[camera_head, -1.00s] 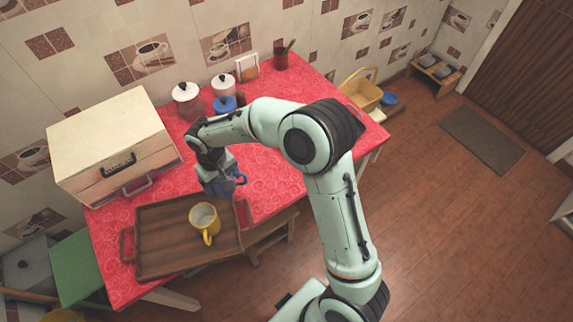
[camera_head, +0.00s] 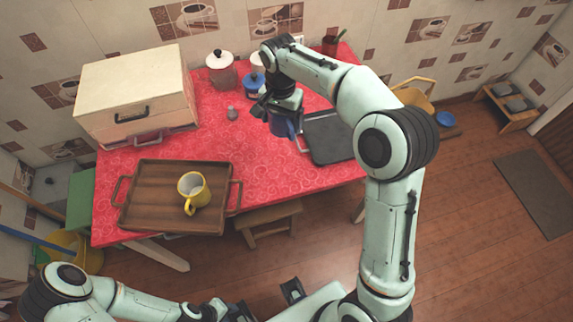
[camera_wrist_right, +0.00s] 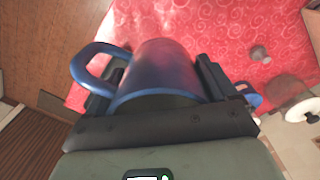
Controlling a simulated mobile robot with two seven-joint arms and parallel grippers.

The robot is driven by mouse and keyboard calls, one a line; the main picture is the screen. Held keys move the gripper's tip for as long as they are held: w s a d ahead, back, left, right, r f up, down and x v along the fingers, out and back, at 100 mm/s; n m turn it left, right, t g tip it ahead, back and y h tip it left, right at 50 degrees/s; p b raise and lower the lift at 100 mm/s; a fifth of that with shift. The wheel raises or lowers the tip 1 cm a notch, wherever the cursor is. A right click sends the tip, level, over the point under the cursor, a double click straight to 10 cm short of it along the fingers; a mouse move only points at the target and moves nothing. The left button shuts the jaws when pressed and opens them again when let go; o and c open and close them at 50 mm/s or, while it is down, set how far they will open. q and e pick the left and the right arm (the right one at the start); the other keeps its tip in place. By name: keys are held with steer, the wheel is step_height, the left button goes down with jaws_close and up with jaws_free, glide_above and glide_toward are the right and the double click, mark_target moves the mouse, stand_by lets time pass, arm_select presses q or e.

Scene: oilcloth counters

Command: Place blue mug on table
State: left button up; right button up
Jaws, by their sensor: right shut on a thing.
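My right gripper (camera_head: 276,110) is shut on the blue mug (camera_head: 285,126). It holds the mug over the red cloth of the table (camera_head: 262,165), near the left edge of a dark tray. In the right wrist view the mug (camera_wrist_right: 160,75) sits between the two fingers, with its handle to the left and red cloth beyond it. I cannot tell how far the mug is above the cloth. My left gripper (camera_head: 238,312) is at the bottom edge of the head view, away from the table and partly cut off; its fingers are unclear.
A brown wooden tray (camera_head: 147,208) holds a yellow mug (camera_head: 193,188). The dark tray (camera_head: 328,138) lies right of the blue mug. A small shaker (camera_head: 232,113), a lidded jar (camera_head: 221,75) and a bread box (camera_head: 135,85) stand behind. Cloth between the trays is clear.

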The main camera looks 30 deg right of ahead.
steer(key=shift+d+m, duration=0.25)
steer(key=shift+m, duration=0.25)
step_height(320, 180, down, 14)
steer(key=shift+w+f+b, duration=0.15)
steer(key=shift+f+b, duration=0.05)
steer(key=shift+b, duration=0.65)
steer(key=shift+f, duration=2.4)
arm_select(q)
steer(key=shift+s+f, duration=0.25)
steer(key=shift+f, duration=0.4)
steer(key=shift+s+f, duration=0.2)
steer(key=shift+f, duration=0.4)
arm_select(e)
steer(key=shift+r, duration=0.1)
steer(key=o, duration=0.9)
steer(key=shift+f, duration=0.25)
steer(key=shift+c, duration=0.2)
steer(key=shift+o, duration=1)
steer(key=shift+r, duration=0.2)
arm_select(q)
steer(key=shift+w+r+p, duration=0.2)
steer(key=shift+r+p, duration=0.1)
steer(key=shift+r, duration=0.2)
arm_select(e)
step_height(320, 180, up, 12)
